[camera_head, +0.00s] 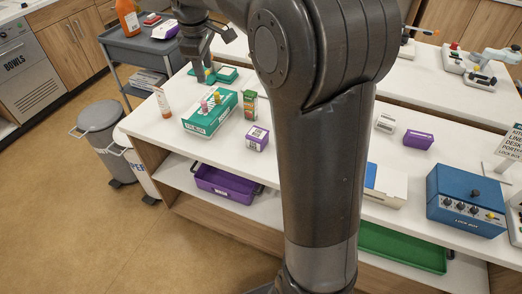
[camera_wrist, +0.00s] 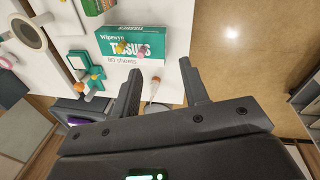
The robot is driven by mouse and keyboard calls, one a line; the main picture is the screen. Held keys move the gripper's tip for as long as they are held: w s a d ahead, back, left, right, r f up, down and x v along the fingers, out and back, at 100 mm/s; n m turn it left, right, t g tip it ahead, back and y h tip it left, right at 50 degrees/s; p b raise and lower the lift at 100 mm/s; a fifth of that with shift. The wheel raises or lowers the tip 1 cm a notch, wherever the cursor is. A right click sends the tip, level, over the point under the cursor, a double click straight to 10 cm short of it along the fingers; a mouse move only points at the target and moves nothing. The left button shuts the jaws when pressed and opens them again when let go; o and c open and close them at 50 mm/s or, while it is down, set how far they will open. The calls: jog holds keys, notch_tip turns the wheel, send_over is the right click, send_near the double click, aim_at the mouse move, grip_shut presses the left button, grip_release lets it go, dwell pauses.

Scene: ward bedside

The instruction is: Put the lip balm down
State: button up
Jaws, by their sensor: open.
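My gripper (camera_wrist: 163,80) is open, with no object held between its fingers in the wrist view. In the head view it is partly behind my arm, at the far left end of the white counter (camera_head: 155,128). A pink small piece (camera_head: 204,105) and a yellow one (camera_head: 217,98) stand on the green tissue box (camera_head: 207,122). The pink one (camera_wrist: 142,52) and the yellow one (camera_wrist: 121,47) also show in the wrist view, beyond the fingertips. I cannot tell which, if either, is the lip balm.
A white and orange tube (camera_head: 162,102) stands near the counter's left edge, close to the fingers in the wrist view (camera_wrist: 153,90). A teal device (camera_wrist: 86,72), a small carton (camera_head: 250,104) and a purple box (camera_head: 257,138) are nearby. A grey bin (camera_head: 98,120) stands beside the counter.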

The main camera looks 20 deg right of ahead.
jog(key=s+d+r+m+t, duration=0.1)
jog(key=s+m, duration=0.2)
jog(key=s, duration=0.6)
jog(key=s+d+r+m+t, duration=0.1)
jog(key=s+d+m, duration=0.15)
jog(key=s, duration=0.75)
jog(key=s+f+m+t, duration=0.1)
jog(key=s+f+m, duration=0.4)
jog(key=s, duration=0.7)
jog(key=shift+d+f+m+t+y, duration=0.25)
jog(key=shift+m+t+y, duration=0.15)
jog(key=shift+m, duration=0.15)
jog(key=shift+o, duration=0.2)
